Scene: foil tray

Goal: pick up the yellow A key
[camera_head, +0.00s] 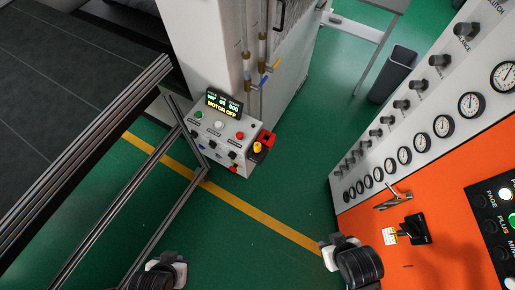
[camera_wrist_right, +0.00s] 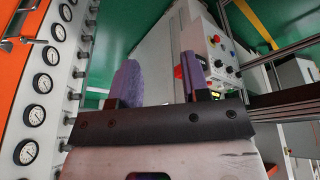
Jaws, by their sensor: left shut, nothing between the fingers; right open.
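A small yellow piece (camera_head: 257,147) sits on a red bracket at the right side of the grey control box. A yellow-and-white tag (camera_head: 390,236) is on the orange panel, beside a black fitting. I cannot read an A on either. My left gripper (camera_head: 166,270) is at the bottom edge of the head view, shut and empty, its fingers hard to make out. My right gripper (camera_head: 345,255) is at the lower right, apart from both yellow things. In the right wrist view its two purple fingers (camera_wrist_right: 160,88) are spread with nothing held between them.
The control box (camera_head: 218,139) has a lit display reading MOTOR OFF. Metal rails (camera_head: 125,205) run along the left. A console with gauges (camera_head: 404,155) and an orange front stands at the right. Open green floor (camera_head: 240,235) lies between, crossed by a yellow line.

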